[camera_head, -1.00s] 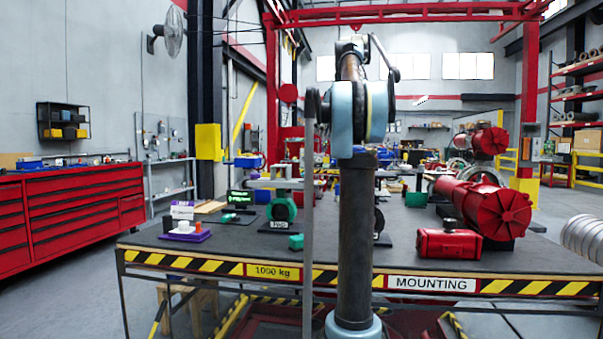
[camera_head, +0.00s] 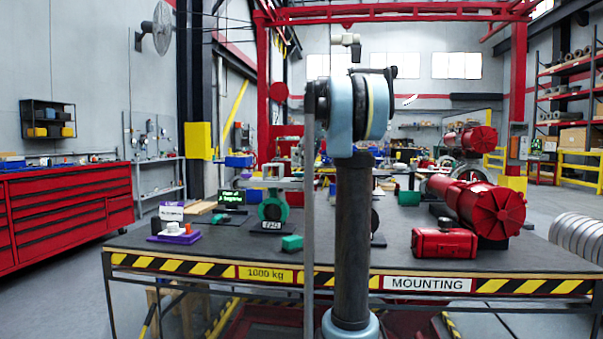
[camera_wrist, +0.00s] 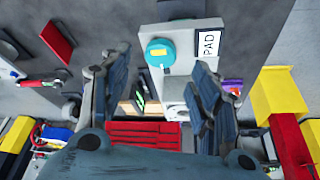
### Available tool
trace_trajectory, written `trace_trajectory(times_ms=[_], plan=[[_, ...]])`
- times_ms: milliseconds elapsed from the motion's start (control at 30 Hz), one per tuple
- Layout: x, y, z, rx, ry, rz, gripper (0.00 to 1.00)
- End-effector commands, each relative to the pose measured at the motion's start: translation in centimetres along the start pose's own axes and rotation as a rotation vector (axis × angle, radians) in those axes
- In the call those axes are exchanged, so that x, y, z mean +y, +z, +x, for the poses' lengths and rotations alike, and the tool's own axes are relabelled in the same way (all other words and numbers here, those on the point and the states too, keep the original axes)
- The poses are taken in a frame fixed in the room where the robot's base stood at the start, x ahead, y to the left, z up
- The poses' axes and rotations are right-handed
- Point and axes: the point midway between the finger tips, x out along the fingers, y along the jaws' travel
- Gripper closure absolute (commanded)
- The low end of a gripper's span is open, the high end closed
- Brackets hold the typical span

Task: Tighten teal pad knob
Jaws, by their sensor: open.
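In the wrist view the teal knob (camera_wrist: 160,51) is round and sits on a pale grey block beside a white label reading PAD (camera_wrist: 209,43). My gripper (camera_wrist: 158,66) is open, with one finger on each side of the picture. The knob shows between and beyond the fingertips, and nothing is held. I cannot tell the exact distance to it. In the head view a green round part (camera_head: 273,207) stands on a dark base with a small label, probably PAD. My gripper cannot be made out in the head view.
The dark workbench (camera_head: 225,250) has a striped front edge. It carries a purple-based fixture (camera_head: 176,236), a small teal block (camera_head: 292,242), a red box (camera_head: 444,243) and a large red actuator (camera_head: 490,209). A red tool cabinet (camera_head: 75,205) stands at left.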

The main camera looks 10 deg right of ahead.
Motion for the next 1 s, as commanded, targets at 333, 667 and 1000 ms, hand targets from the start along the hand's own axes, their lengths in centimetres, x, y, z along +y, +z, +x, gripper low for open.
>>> trace_trajectory(times_ms=[333, 667, 1000], plan=[[0.0, 0.0, 4.6, 0.001, 0.000, 0.000, 0.43], [0.0, 0.0, 5.4, 0.001, 0.001, 0.001, 0.43], [0.1, 0.1, 5.3, 0.000, 0.001, 0.002, 0.87]])
